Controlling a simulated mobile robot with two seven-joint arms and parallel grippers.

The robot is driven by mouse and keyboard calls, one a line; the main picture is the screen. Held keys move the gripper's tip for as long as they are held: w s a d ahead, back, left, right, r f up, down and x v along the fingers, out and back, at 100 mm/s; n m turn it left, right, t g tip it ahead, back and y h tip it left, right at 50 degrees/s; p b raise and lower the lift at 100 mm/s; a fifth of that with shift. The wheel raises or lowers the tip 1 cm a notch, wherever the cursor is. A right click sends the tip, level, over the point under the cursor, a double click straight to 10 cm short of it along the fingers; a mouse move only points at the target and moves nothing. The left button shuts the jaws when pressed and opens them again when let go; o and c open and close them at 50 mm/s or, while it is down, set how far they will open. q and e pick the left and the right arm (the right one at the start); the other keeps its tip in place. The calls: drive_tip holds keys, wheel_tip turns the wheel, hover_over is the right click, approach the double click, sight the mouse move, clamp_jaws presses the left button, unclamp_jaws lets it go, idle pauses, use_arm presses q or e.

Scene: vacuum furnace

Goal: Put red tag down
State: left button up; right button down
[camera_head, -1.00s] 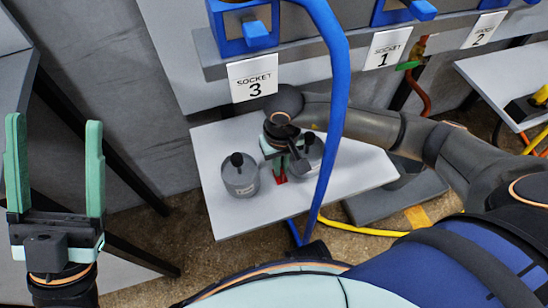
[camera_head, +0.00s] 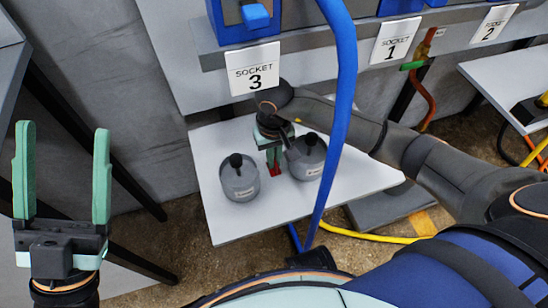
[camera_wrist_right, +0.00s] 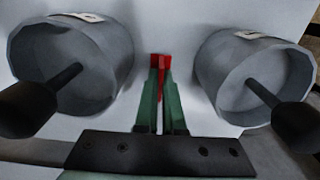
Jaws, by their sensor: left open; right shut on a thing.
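The red tag (camera_head: 274,169) is at the tips of my right gripper (camera_head: 273,160), between two grey pots on a white shelf. In the right wrist view the red tag (camera_wrist_right: 160,62) shows between the green fingers of my right gripper (camera_wrist_right: 161,85), which are shut on it. The tag is at or just above the shelf surface; I cannot tell if it touches. My left gripper (camera_head: 62,175) is open and empty at the left, fingers pointing up, away from the shelf.
Grey pots with black knobs stand left (camera_head: 239,178) and right (camera_head: 306,157) of the tag. A blue hose (camera_head: 342,90) hangs in front of the white shelf (camera_head: 240,222). The socket 3 sign (camera_head: 253,69) is above. The shelf's front is clear.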

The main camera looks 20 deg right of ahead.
drive_tip(key=c, duration=1)
unclamp_jaws()
